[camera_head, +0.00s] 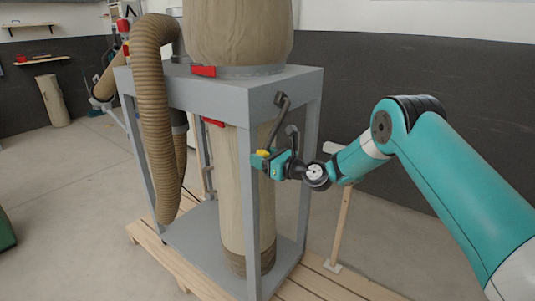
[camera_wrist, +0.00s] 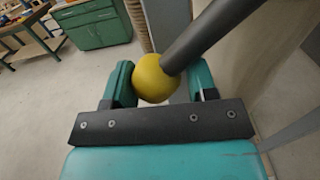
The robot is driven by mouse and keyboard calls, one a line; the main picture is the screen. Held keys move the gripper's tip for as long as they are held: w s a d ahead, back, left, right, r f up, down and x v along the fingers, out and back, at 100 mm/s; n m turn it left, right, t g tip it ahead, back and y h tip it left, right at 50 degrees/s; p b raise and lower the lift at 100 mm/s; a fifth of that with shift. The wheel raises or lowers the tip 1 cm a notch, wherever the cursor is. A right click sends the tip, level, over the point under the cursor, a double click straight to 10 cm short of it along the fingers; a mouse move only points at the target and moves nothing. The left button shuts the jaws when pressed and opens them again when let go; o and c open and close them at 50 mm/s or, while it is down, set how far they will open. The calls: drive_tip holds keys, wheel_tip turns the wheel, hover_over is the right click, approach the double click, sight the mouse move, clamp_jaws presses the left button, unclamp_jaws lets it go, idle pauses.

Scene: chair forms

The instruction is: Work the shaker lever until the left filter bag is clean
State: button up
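A grey-framed dust collector carries a beige filter bag (camera_head: 238,30) on top, cut off by the upper edge of the head view. Only one upper bag shows, and I cannot tell how clean it is. The dark shaker lever (camera_head: 273,128) hangs at the frame's right side, tilted down to the left, and ends in a yellow knob. My gripper (camera_head: 262,160) is at this lower end. In the wrist view the yellow knob (camera_wrist: 154,79) sits between my teal fingers and nearly fills the gap; the lever's rod (camera_wrist: 205,35) runs up to the right.
A beige lower bag (camera_head: 238,200) hangs inside the grey frame (camera_head: 253,215), close to my gripper. A ribbed hose (camera_head: 150,110) runs down the left side. The machine stands on a wooden pallet (camera_head: 335,283). A green cabinet (camera_wrist: 95,25) shows in the wrist view. Open floor lies left.

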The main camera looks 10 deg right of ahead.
drive_tip(key=r+p, duration=0.1)
drive_tip(key=s+a+r+p, duration=0.1)
drive_tip(key=r+p, duration=0.1)
drive_tip(key=shift+s+a+r, duration=0.2)
drive_tip(key=shift+s+a, duration=0.15)
drive_tip(key=shift+s, duration=0.05)
drive_tip(key=f+b, duration=0.1)
drive_tip(key=w+d+f+b, duration=0.2)
drive_tip(key=f, duration=0.1)
drive_tip(key=shift+w+f, duration=0.1)
drive_tip(key=shift+w+d+f+b, duration=0.2)
drive_tip(key=shift+d+b, duration=0.1)
drive_tip(key=shift+b, duration=0.1)
